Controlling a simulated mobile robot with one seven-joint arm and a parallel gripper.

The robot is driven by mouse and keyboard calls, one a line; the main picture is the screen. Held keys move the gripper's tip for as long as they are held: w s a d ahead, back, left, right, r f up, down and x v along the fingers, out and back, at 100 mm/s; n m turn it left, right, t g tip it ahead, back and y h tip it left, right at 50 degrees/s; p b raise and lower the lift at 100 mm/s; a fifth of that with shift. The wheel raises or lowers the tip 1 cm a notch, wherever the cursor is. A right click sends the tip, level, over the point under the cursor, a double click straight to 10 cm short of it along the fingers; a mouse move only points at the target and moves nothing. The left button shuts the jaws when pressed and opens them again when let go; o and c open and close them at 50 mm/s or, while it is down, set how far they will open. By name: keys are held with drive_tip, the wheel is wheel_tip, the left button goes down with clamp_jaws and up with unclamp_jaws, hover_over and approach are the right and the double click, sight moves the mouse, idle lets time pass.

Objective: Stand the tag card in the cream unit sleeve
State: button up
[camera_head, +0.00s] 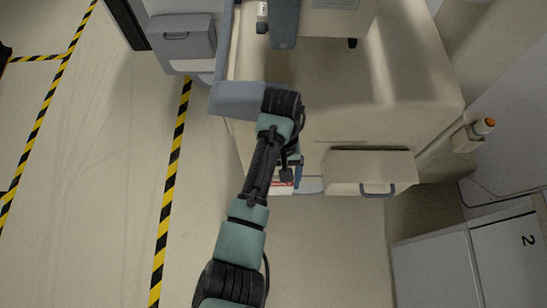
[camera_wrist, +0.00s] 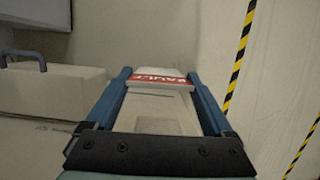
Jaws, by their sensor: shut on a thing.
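My gripper (camera_head: 287,177) is low at the front of the cream covered unit (camera_head: 405,95), left of its handled box. In the wrist view, the two blue fingers of my gripper (camera_wrist: 159,76) are shut on the tag card (camera_wrist: 160,101). The card is pale with a red band and white letters, partly readable as "AULT". Its red edge also shows beneath my gripper in the head view (camera_head: 281,187). A pale grey piece (camera_head: 312,185) shows right beside my gripper; I cannot tell whether it is the sleeve. No card-to-sleeve contact can be made out.
A cream box with a grey handle (camera_head: 345,172) juts from the unit's front, right of my gripper; it is at left in the wrist view (camera_wrist: 50,92). A grey handled box (camera_head: 183,45) stands upper left. Open floor with yellow-black tape (camera_head: 175,150) lies left.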

drive_tip(key=w+a+b+x, duration=0.1)
drive_tip(key=w+b+x, duration=0.1)
drive_tip(key=b+x, duration=1)
drive_tip(key=shift+a+f+b, duration=0.25)
drive_tip(key=shift+f+b, duration=0.15)
drive_tip(key=shift+b, duration=0.85)
drive_tip(key=shift+s, duration=0.1)
